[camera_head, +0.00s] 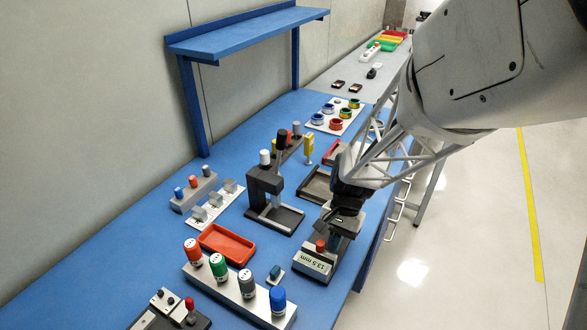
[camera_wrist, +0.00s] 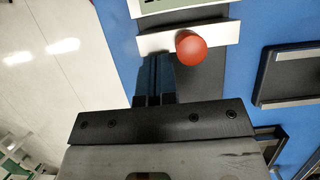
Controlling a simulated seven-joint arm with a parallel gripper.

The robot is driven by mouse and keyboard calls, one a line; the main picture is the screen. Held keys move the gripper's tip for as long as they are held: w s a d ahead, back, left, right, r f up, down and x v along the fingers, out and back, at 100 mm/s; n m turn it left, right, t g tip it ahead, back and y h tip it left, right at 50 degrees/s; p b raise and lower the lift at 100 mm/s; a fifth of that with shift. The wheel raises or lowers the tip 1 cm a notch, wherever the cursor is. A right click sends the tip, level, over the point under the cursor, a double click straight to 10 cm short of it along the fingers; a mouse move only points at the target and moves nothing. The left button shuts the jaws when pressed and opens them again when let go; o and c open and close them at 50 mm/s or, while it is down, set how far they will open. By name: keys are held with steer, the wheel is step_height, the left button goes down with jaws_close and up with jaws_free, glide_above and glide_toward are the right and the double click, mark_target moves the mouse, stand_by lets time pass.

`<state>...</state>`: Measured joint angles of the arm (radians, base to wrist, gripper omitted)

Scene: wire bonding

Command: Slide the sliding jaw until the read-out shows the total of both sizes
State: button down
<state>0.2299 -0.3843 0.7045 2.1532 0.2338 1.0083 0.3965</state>
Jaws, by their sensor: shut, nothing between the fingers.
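The gauge with the read-out (camera_head: 313,264) stands at the front right of the blue bench; its read-out appears to show 13.5 mm. A red knob (camera_head: 320,245) stands up just behind the read-out. In the wrist view the red knob (camera_wrist: 191,47) sits on a pale crossbar (camera_wrist: 155,42), which I take for the sliding jaw, above a dark bed (camera_wrist: 200,78). My gripper (camera_head: 337,227) is low over the gauge; in the wrist view its shut, empty fingers (camera_wrist: 154,62) are beside the knob, lower left of it. I cannot tell whether they touch the bar. No two sizes are legible.
A dark press-like stand (camera_head: 265,185) is left of my gripper. A red tray (camera_head: 226,244) and a grey rack of coloured cylinders (camera_head: 240,290) stand nearer left. The bench's right edge is near.

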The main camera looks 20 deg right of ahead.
steer(key=shift+d, duration=0.1)
steer(key=shift+w+d, duration=0.75)
steer(key=shift+w, duration=0.05)
steer(key=shift+w+d, duration=0.65)
steer(key=v, duration=1)
steer(key=shift+s+a+r, duration=0.1)
steer(key=shift+s+a, duration=0.05)
steer(key=shift+a, duration=0.05)
steer(key=s+a+n+t+h, duration=0.1)
steer(key=s+a+n+t, duration=0.4)
steer(key=s+n, duration=0.3)
steer(key=s+a+n+t+h, duration=0.1)
steer(key=s+a+n+t, duration=0.4)
steer(key=s+a+n, duration=0.2)
steer(key=shift+s+n+t+h, duration=0.3)
steer(key=shift+s+n, duration=1)
steer(key=shift+n, duration=0.7)
